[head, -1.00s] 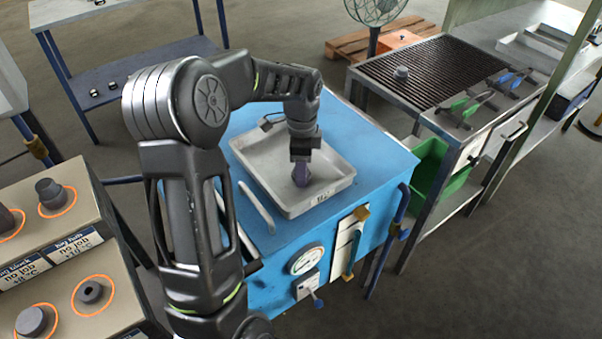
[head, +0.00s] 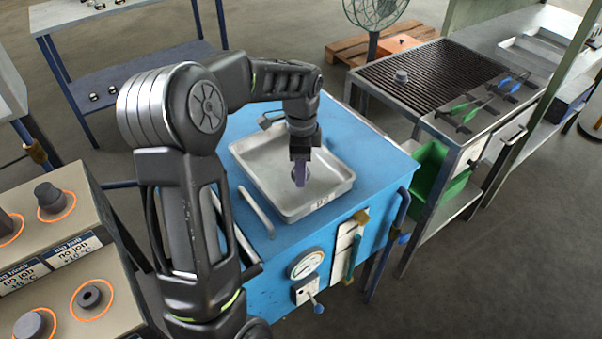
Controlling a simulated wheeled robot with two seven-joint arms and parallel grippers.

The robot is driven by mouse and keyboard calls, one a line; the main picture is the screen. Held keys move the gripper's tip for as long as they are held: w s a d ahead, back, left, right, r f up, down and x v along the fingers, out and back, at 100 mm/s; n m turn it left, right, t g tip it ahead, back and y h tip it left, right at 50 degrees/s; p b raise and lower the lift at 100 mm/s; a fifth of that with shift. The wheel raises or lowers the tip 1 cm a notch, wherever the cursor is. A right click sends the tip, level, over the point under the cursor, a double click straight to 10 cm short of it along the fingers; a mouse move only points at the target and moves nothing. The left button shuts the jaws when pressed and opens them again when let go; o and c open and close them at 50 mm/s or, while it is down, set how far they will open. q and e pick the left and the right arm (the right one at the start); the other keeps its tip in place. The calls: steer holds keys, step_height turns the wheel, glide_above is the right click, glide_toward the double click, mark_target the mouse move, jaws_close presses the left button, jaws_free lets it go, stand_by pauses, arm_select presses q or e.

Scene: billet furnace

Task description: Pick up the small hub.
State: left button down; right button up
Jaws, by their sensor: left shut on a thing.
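My left gripper (head: 300,174) points straight down into the shallow grey metal tray (head: 253,177) on the blue cabinet. Its purplish fingers are shut on a small piece, taken to be the small hub. The fingers and the wrist hide most of that piece, so its shape is not clear. I cannot tell whether it touches the tray floor. The rest of the tray looks empty. My right gripper is not in view.
The blue cabinet (head: 377,154) carries a gauge (head: 305,264) and handles in front. A grill table (head: 430,70) at the right holds a small grey piece (head: 401,77) and tongs. Labelled stands (head: 55,255) with orange-ringed parts are at the left. A fan (head: 374,12) stands behind.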

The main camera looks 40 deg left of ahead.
arm_select(q)
step_height(320, 180, up, 8)
steer(key=shift+r, duration=0.15)
stand_by(0.6)
